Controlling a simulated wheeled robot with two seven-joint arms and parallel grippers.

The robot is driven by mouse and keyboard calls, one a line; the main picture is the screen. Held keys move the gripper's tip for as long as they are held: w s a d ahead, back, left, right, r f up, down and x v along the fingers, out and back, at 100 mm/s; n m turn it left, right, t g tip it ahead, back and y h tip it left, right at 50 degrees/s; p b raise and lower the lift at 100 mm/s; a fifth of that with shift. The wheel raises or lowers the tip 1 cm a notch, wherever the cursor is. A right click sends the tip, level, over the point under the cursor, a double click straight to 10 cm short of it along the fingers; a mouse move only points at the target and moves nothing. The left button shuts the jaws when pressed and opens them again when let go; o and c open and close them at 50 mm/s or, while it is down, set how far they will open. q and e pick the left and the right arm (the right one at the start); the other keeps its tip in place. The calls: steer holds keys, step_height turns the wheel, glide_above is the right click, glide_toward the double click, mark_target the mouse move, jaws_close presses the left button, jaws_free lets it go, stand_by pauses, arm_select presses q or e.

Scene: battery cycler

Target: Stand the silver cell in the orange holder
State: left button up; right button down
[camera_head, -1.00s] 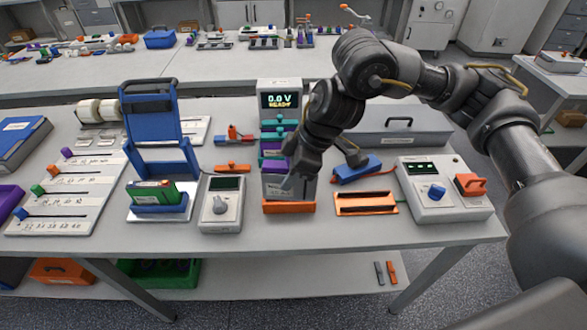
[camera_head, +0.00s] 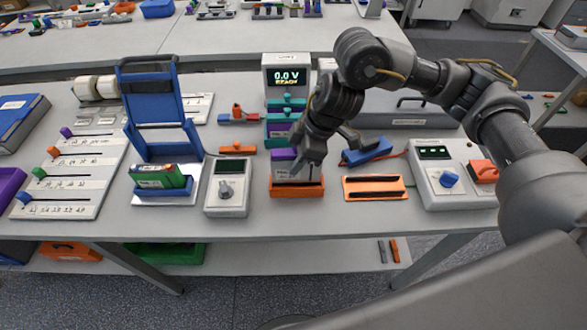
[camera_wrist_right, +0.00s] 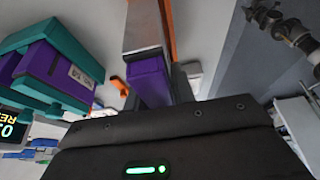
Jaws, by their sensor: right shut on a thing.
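The silver cell (camera_head: 298,171) is upright at the orange holder (camera_head: 297,189), at the near end of the row in front of the display. The holder's front wall hides its lower edge, so I cannot tell whether it rests on the bottom. My right gripper (camera_head: 309,164) is shut on the cell from above and covers part of it. In the right wrist view the silver cell (camera_wrist_right: 144,28) stretches away from the palm, with an orange strip beside it and a purple part nearer the palm. My left gripper is not in view.
Behind stand teal holders (camera_head: 282,118), one with a purple block (camera_wrist_right: 62,75), and the display (camera_head: 287,76). A meter (camera_head: 228,188) is to the left. A flat orange slotted plate (camera_head: 373,196) and a grey box with knobs (camera_head: 447,175) are to the right.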

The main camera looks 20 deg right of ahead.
steer(key=shift+s+a+f, duration=0.1)
step_height(320, 180, down, 3)
steer(key=shift+f, duration=0.4)
steer(key=c, duration=1.2)
jaws_free()
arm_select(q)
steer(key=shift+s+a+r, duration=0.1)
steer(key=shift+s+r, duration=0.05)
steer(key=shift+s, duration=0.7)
arm_select(e)
steer(key=shift+o, duration=0.2)
steer(key=b+v, duration=0.1)
steer(key=v, duration=1.1)
steer(key=shift+s+d, duration=0.1)
steer(key=shift+d, duration=0.1)
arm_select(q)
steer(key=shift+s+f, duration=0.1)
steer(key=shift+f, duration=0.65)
